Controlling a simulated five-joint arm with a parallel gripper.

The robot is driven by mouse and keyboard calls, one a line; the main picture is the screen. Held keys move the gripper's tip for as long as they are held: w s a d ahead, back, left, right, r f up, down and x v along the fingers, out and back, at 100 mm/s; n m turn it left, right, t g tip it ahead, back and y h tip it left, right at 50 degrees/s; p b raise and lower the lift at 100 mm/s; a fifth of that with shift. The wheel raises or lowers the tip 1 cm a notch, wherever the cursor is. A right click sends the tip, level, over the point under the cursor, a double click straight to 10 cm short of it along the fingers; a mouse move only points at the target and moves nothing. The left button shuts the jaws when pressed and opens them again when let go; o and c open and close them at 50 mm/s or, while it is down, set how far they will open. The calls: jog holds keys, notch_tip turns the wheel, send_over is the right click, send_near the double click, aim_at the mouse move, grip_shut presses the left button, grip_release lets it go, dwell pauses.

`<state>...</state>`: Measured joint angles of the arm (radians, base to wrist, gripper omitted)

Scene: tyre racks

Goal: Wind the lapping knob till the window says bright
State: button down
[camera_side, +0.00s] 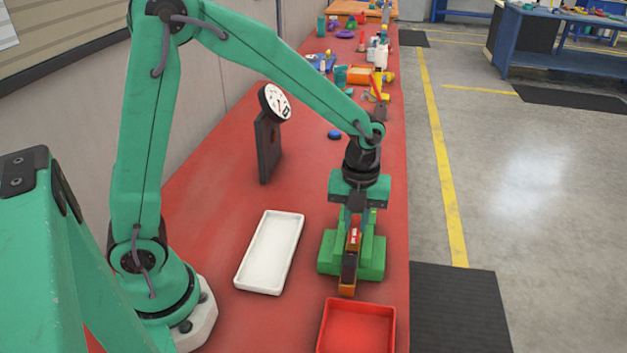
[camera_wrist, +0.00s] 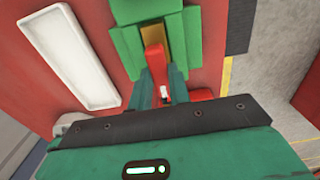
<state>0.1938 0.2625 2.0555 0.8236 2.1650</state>
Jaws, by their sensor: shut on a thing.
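A green block-like fixture (camera_side: 377,262) stands on the red bench, with an orange-brown bar (camera_side: 347,289) running through its middle toward the front. My gripper (camera_side: 355,220) points down over it, shut on a narrow red piece (camera_side: 354,236) with pale marks. In the wrist view the red piece (camera_wrist: 154,58) lies between my fingers, above the fixture's (camera_wrist: 128,44) yellow-brown channel (camera_wrist: 150,32). I cannot tell whether the red piece is the lapping knob. A round white dial (camera_side: 277,101) with a small dark window tops a black stand (camera_side: 267,150); its wording is too small to read.
A white tray (camera_side: 242,280) lies left of the fixture. A red open bin (camera_side: 327,335) stands in front of it, near the bench's right edge. The bench between the dial and tray is clear.

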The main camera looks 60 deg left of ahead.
aim_at(355, 224)
dwell(0.3)
jog(key=c, duration=1.3)
grip_release()
jog(key=shift+r, duration=0.1)
jog(key=shift+r, duration=3.85)
jog(key=shift+s+a+r+n, duration=0.3)
jog(key=shift+r+n, duration=0.1)
jog(key=shift+n, duration=0.2)
jog(key=s+a+r+n+t, duration=0.2)
jog(key=s+n, duration=0.5)
jog(key=n, duration=0.6)
jog(key=s+a+r+n+t, duration=0.3)
jog(key=s+n, duration=0.4)
jog(key=n, duration=0.5)
jog(key=shift+s+a+r+n+t, duration=0.35)
jog(key=shift+a+r, duration=0.25)
jog(key=shift+a, duration=0.3)
